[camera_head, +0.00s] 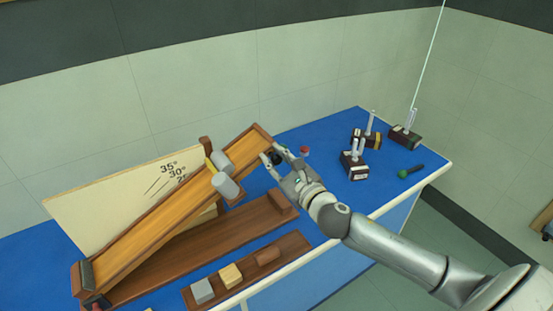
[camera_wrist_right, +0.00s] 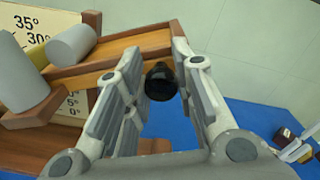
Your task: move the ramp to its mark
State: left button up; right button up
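The ramp (camera_head: 165,218) is a long wooden channel, tilted, its low end at the lower left and its raised end at the upper right. A pale angle board (camera_head: 100,203) with marks at 35°, 30° and below stands behind it; the ramp hides part of the scale. The board also shows in the wrist view (camera_wrist_right: 22,42). A black knob (camera_wrist_right: 160,82) is by the ramp's raised end. My right gripper (camera_head: 273,154) is at that end, its fingers (camera_wrist_right: 157,52) spread on either side of the knob, with gaps visible. My left gripper is out of view.
Grey cylinders (camera_head: 225,186) sit at the ramp's upper part. A tray (camera_head: 220,298) with several blocks lies in front. Dark blocks with pale uprights (camera_head: 353,168) and a green-handled tool (camera_head: 410,172) stand at the right of the blue bench (camera_head: 330,128).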

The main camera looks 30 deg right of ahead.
jog(key=o, duration=0.3)
jog(key=shift+s, duration=0.1)
jog(key=shift+s+d, duration=0.15)
jog(key=shift+s, duration=1.8)
jog(key=shift+s+d, duration=0.15)
jog(key=shift+s, duration=1.85)
jog(key=shift+s+d, duration=0.15)
jog(key=shift+s, duration=1.8)
jog(key=shift+d, duration=0.1)
